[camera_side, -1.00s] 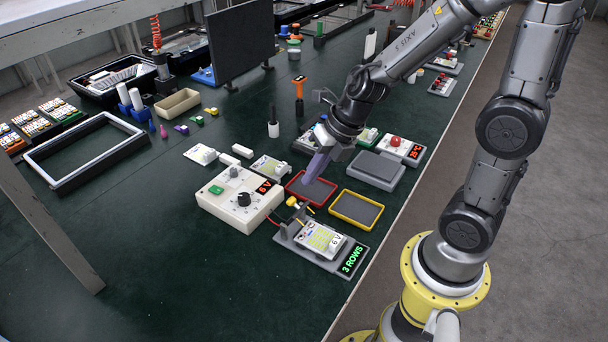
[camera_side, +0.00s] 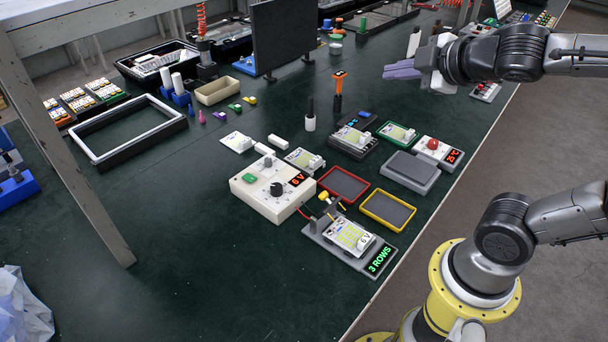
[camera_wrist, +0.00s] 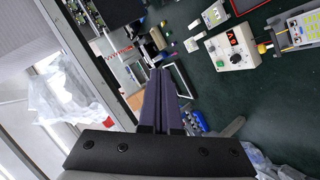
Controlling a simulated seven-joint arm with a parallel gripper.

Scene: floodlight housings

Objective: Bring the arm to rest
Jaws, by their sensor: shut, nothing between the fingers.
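My gripper (camera_side: 388,71) is raised above the green bench in the side view, at the upper right, with its purple fingers pointing left. The fingers are together with nothing between them. In the wrist view my gripper (camera_wrist: 157,72) also shows its two purple fingers side by side. It is clear of all the items on the bench.
On the bench (camera_side: 190,270) below stand a red tray (camera_side: 344,184), a yellow tray (camera_side: 388,209), a white supply box with a dial (camera_side: 270,190) and a board holder reading 3 ROWS (camera_side: 350,243). A black panel (camera_side: 277,38) stands upright left of my gripper. The front left bench is bare.

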